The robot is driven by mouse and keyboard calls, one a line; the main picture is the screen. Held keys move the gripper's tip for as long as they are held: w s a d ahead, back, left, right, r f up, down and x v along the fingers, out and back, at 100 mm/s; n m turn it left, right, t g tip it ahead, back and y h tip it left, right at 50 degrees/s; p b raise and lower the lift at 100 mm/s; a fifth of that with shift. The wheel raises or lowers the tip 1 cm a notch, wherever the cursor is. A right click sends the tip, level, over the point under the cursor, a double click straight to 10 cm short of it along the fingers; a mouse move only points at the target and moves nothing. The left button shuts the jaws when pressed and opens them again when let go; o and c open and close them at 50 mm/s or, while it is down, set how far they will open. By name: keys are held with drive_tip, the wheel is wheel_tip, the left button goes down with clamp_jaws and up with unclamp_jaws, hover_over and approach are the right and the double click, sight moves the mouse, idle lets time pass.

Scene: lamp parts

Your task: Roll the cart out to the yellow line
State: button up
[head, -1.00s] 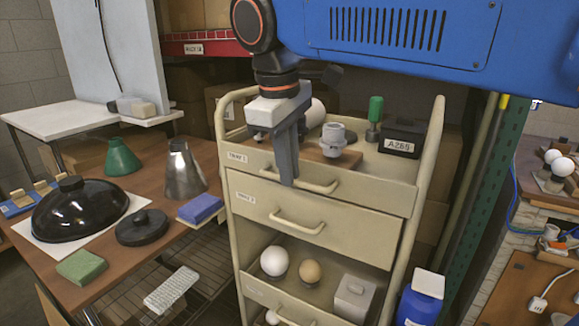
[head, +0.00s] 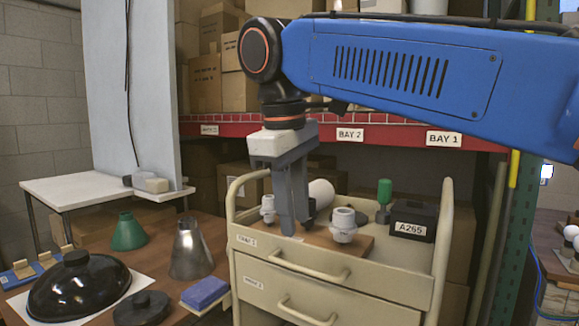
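The beige cart (head: 262,262) stands in the middle of the head view, with raised side handrails and labelled drawers at its front. Its top drawer handle (head: 293,270) and the lower drawer handle (head: 305,312) show. The cart's lower part is cut off by the picture's bottom edge. My gripper (head: 291,228) points down in front of the cart's top in the picture, above the top drawer handle. Its grey fingers look close together, but I cannot tell whether they are open or touch anything. No yellow line on the floor is in view.
On the cart's top are a brown board (head: 318,240), white fittings (head: 344,224), a green-handled tool (head: 384,198) and a black A265 box (head: 412,220). A table with a black dome (head: 78,288) and metal cone (head: 190,252) stands close left. A red-beamed shelf (head: 390,135) is behind.

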wheel_tip(320, 180, up, 8)
drive_tip(key=s, duration=0.1)
drive_tip(key=shift+s+a+r, duration=0.15)
drive_tip(key=shift+a, duration=0.3)
